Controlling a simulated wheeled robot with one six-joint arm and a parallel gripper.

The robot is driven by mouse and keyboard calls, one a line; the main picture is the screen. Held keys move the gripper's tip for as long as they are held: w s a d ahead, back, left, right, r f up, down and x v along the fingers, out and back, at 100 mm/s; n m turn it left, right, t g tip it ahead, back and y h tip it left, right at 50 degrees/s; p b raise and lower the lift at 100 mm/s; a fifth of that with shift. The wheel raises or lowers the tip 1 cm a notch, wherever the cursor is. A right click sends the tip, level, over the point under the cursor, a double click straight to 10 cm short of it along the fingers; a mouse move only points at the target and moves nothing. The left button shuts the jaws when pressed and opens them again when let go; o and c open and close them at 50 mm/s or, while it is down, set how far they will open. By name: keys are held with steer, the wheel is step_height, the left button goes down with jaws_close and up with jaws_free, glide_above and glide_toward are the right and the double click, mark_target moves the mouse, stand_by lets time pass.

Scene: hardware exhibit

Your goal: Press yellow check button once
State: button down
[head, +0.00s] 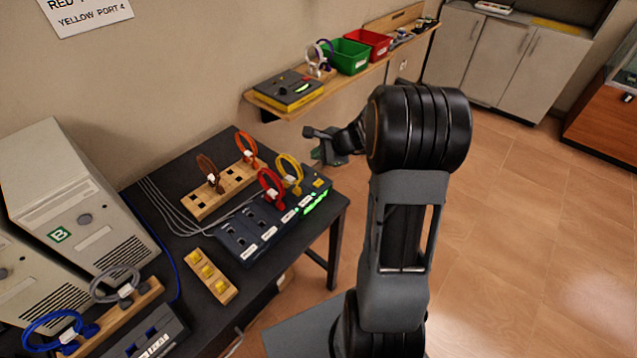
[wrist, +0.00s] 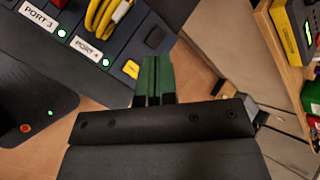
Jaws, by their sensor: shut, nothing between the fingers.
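The yellow check button (wrist: 131,68) is a small yellow square at the end of the dark port box, past PORT 4. In the head view it shows at the right end of the port box (head: 318,183). My gripper (wrist: 153,62) has green fingertips that are shut together and empty. In the wrist view the fingertips appear just right of the button, but the gap in height is hard to judge. In the head view my gripper (head: 322,153) is above the right end of the box, apart from it. Lit green lights show along the box's front edge.
A yellow cable (wrist: 105,18) is plugged in by PORT 4, and a red cable (head: 270,188) stands beside it. A wooden cable rack (head: 205,205) lies behind the box. The wall shelf (head: 292,113) holds a yellow-fronted device (head: 288,90) and bins. Open floor lies to the right.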

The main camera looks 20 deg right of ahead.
steer(key=shift+f, duration=0.15)
steer(key=b, duration=0.5)
glide_above(318, 184)
step_height(318, 184, down, 7)
steer(key=shift+f+b, duration=0.75)
steer(key=shift+b, duration=0.25)
steer(key=shift+f, duration=0.15)
stand_by(1.0)
steer(key=shift+f+b, duration=0.3)
steer(key=shift+b, duration=0.25)
steer(key=shift+f+b, duration=0.4)
stand_by(0.5)
steer(key=shift+r, duration=0.2)
steer(key=shift+r+p, duration=0.6)
steer(key=shift+r, duration=0.1)
steer(key=shift+r, duration=0.1)
